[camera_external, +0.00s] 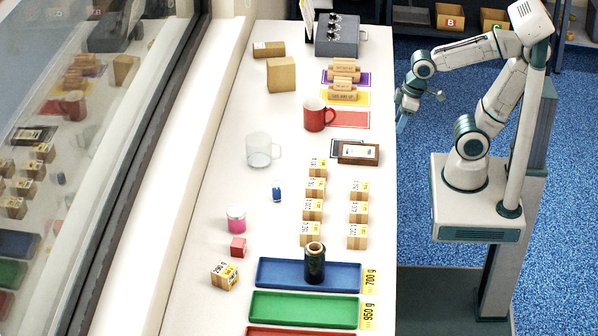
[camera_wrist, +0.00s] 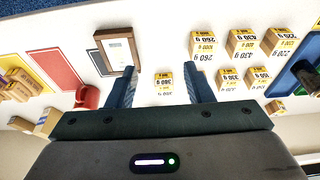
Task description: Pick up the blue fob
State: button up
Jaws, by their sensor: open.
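The blue fob (camera_external: 277,191) is a small dark blue piece on the white counter in the external view. It stands between the clear glass mug (camera_external: 261,150) and the pink-filled jar (camera_external: 236,219). I cannot make it out in the wrist view. My gripper (camera_external: 403,118) is beyond the counter's right edge, well to the right of the fob and apart from it. In the wrist view my gripper (camera_wrist: 160,88) has its two dark fingers spread with nothing held between them. A small labelled carton shows in the gap, further off on the counter.
Several labelled cartons (camera_external: 313,209) stand in two columns right of the fob. A framed card (camera_external: 359,152) and red mug (camera_external: 318,116) are further back. A red cube (camera_external: 238,247), blue tray (camera_external: 270,273) and dark roll (camera_external: 315,262) are nearer. A window (camera_external: 150,130) lines the left.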

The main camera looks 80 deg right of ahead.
jog(key=w+a+r+m, duration=0.2)
jog(key=w+r+m, duration=0.1)
jog(key=w, duration=0.7)
jog(key=m+g+b, duration=0.1)
jog(key=m+g, duration=0.2)
jog(key=m, duration=0.7)
send_over(276, 189)
notch_tip(276, 189, down, 9)
jog(key=f, duration=0.8)
jog(key=shift+s+d+p, duration=0.15)
jog(key=shift+d+p, duration=0.1)
jog(key=shift+p, duration=0.05)
jog(key=shift+a+f+p, duration=0.2)
jog(key=shift+f+p, duration=0.5)
jog(key=shift+f, duration=2)
grip_shut()
